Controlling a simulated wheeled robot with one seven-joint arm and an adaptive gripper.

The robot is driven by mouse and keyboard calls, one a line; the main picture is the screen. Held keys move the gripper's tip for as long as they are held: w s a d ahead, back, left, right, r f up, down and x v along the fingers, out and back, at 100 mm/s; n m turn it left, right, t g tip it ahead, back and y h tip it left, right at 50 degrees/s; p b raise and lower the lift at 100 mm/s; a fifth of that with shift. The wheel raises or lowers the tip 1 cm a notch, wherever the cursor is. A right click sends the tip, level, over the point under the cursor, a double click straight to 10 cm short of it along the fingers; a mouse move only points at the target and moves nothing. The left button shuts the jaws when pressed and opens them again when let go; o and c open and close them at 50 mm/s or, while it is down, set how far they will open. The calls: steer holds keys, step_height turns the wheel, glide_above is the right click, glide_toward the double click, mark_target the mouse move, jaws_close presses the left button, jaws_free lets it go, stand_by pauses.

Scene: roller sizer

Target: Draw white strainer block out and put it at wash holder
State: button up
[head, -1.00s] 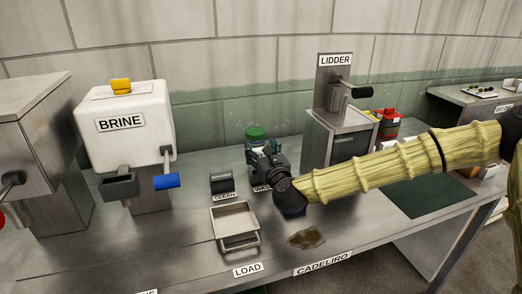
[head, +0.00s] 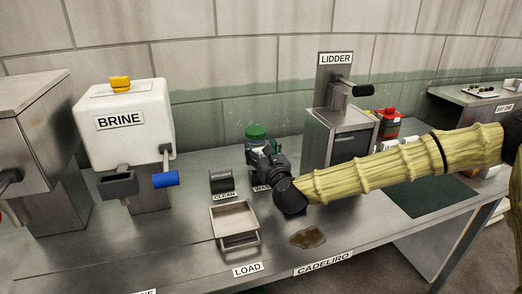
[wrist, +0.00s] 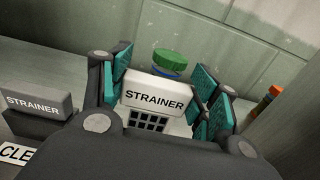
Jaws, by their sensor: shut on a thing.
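The white strainer block (wrist: 154,98), lettered STRAINER and with a grid of dark openings below the lettering, is between the teal-padded fingers of my gripper (wrist: 163,76) in the wrist view. My gripper is shut on it. In the head view my gripper (head: 264,156) is over the partly covered wash label (head: 261,188) and hides the block. The wash holder itself is hidden there, so I cannot tell whether the block touches it. A dark grey strainer block (head: 221,176) stands at the clean label (head: 224,195), left of my gripper; it also shows in the wrist view (wrist: 36,103).
A green-lidded jar (head: 256,132) stands close behind my gripper. A metal load tray (head: 235,218) and a brown patch (head: 307,238) lie in front. The lidder machine (head: 338,130) stands to the right, the brine tank (head: 124,125) to the left.

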steer(key=shift+f+b, duration=2)
steer(key=shift+f, duration=0.4)
steer(key=o, duration=1.1)
steer(key=shift+r, duration=0.1)
steer(key=v, duration=1.2)
